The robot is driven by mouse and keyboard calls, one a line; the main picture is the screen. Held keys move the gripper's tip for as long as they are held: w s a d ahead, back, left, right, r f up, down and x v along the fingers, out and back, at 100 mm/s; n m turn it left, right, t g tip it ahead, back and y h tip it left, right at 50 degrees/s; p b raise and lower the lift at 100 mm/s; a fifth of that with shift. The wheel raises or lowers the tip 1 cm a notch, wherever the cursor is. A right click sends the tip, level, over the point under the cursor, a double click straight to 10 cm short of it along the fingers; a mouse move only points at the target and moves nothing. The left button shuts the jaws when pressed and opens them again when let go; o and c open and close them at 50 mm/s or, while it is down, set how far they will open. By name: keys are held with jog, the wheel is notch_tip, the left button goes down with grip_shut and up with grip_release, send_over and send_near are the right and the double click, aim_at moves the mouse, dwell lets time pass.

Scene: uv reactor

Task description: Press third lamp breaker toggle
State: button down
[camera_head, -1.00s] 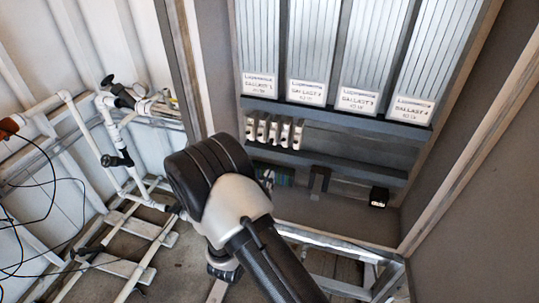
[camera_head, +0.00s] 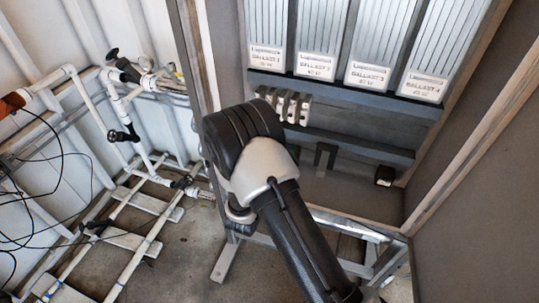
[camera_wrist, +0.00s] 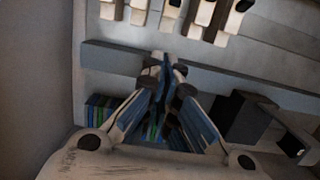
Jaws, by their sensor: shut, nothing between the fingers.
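A row of several white breakers (camera_head: 292,104) with dark toggles is mounted under the ballast panels in the head view. The breakers (camera_wrist: 171,12) also show along the top edge of the wrist view, partly cut off. My gripper (camera_wrist: 167,62) is shut and empty, its fingertips together at the middle of the wrist view. The tips appear below the breaker row, over the grey rail, apart from the toggles in the picture. In the head view my arm hides the gripper. Which breaker is the third lamp's I cannot tell.
Several ballast units (camera_head: 317,68) stand above the breakers. A grey rail (camera_wrist: 105,54) runs below them. Blue-green terminals (camera_wrist: 101,107) and a dark box (camera_wrist: 247,116) sit lower. White pipes with black valves (camera_head: 124,134) stand at the left, outside the cabinet.

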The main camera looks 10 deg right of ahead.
jog(key=shift+w+d+r, duration=0.15)
jog(key=shift+w+r, duration=0.05)
jog(key=shift+r, duration=0.45)
jog(key=shift+w+d+r, duration=0.1)
jog(key=shift+w+r, duration=0.15)
jog(key=shift+r, duration=0.45)
jog(key=shift+w+d+r, duration=0.15)
jog(key=shift+w+r, duration=0.05)
jog(key=shift+r, duration=0.45)
jog(key=shift+s+r, duration=0.1)
